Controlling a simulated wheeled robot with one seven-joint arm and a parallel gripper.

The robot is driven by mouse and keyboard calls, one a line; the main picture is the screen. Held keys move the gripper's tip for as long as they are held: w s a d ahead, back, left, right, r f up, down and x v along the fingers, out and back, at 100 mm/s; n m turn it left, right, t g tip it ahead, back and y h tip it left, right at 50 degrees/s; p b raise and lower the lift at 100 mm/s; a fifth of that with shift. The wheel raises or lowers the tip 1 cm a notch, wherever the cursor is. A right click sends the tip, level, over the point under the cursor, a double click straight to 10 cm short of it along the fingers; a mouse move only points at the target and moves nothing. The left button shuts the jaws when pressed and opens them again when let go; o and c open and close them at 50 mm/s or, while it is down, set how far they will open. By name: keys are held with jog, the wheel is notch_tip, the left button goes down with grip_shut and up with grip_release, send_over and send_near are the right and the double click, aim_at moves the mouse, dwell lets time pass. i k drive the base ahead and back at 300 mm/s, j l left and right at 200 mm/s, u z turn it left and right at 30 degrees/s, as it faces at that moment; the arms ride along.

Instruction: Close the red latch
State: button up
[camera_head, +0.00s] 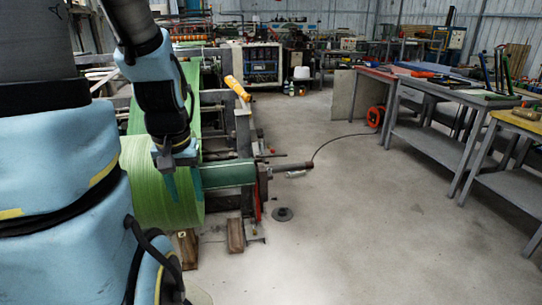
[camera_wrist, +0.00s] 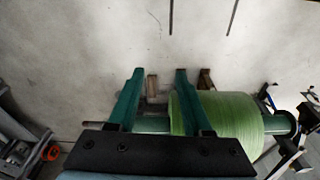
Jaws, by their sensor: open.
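A narrow red part (camera_head: 258,207), probably the red latch, hangs at the bracket by the right end of the roll's shaft in the head view. It is small there, and whether it is open or closed cannot be told. I cannot make it out in the wrist view. My gripper (camera_head: 172,194) points down in front of the green roll (camera_head: 140,185), left of the red part and apart from it. In the wrist view my gripper (camera_wrist: 154,72) has its two teal fingers spread with nothing held between them. The green roll (camera_wrist: 228,115) lies beyond the right finger.
The teal shaft (camera_head: 228,174) runs right from the roll to the bracket. Wooden blocks (camera_head: 235,236) and a round dark disc (camera_head: 283,214) lie on the floor.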

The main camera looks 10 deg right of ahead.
aim_at(272, 151)
jog(key=i+l+u, duration=0.1)
jog(key=u, duration=0.5)
jog(key=i+l+u, duration=0.25)
jog(key=l, duration=0.3)
jog(key=l+u, duration=0.25)
jog(key=l, duration=0.3)
jog(key=i+l+u, duration=0.1)
jog(key=l+u, duration=0.15)
jog(key=l, duration=0.3)
jog(key=i+l, duration=0.1)
jog(key=l, duration=1)
jog(key=i+l+u, duration=0.1)
jog(key=l, duration=1)
